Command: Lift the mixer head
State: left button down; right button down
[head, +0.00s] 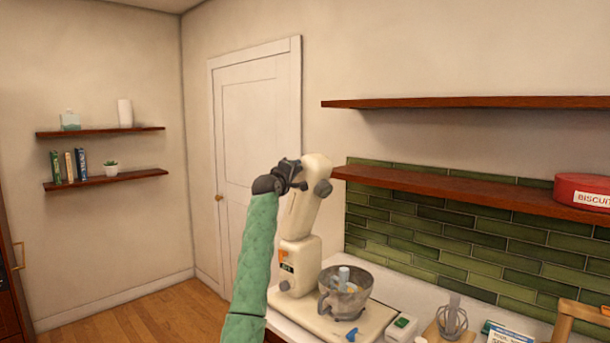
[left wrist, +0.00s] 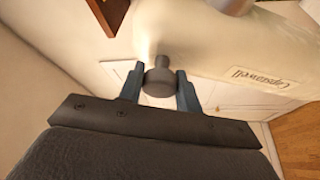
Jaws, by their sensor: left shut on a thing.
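The cream stand mixer (head: 301,262) stands on the counter. Its mixer head (head: 306,208) is tilted steeply up, well above the metal bowl (head: 346,301). My left gripper (head: 291,175) is at the upper part of the head and shut on a dark round knob. In the left wrist view, the gripper's fingers (left wrist: 158,85) sit on both sides of the knob (left wrist: 160,78), which sticks out of the cream head (left wrist: 225,45). The bowl sits on the mixer's base (head: 318,318) with a pale blue item in it. My right gripper is not in view.
A wooden shelf (head: 440,185) runs along the wall just right of the raised head, with a red biscuit tin (head: 583,192) on it. A small green-and-white box (head: 401,326) and a whisk (head: 452,318) are right of the mixer. A white door (head: 250,130) is behind.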

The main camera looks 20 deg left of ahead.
pick_arm(q)
jog(key=shift+w+a+r+n, duration=0.15)
jog(key=shift+w+a+n, duration=0.15)
jog(key=shift+a, duration=0.35)
jog(key=shift+w+a+r+n, duration=0.15)
jog(key=shift+a+n, duration=0.15)
jog(key=shift+a, duration=0.3)
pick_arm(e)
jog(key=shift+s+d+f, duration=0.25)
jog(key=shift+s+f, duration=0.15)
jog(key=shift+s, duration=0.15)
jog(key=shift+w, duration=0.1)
pick_arm(q)
jog(key=c, duration=1)
grip_release()
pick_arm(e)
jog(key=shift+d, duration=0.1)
pick_arm(q)
jog(key=shift+f, duration=0.1)
jog(key=s+b, duration=0.3)
jog(key=s, duration=0.4)
jog(key=shift+s+d+f, duration=0.15)
jog(key=shift+s+f, duration=0.2)
jog(key=shift+f, duration=0.05)
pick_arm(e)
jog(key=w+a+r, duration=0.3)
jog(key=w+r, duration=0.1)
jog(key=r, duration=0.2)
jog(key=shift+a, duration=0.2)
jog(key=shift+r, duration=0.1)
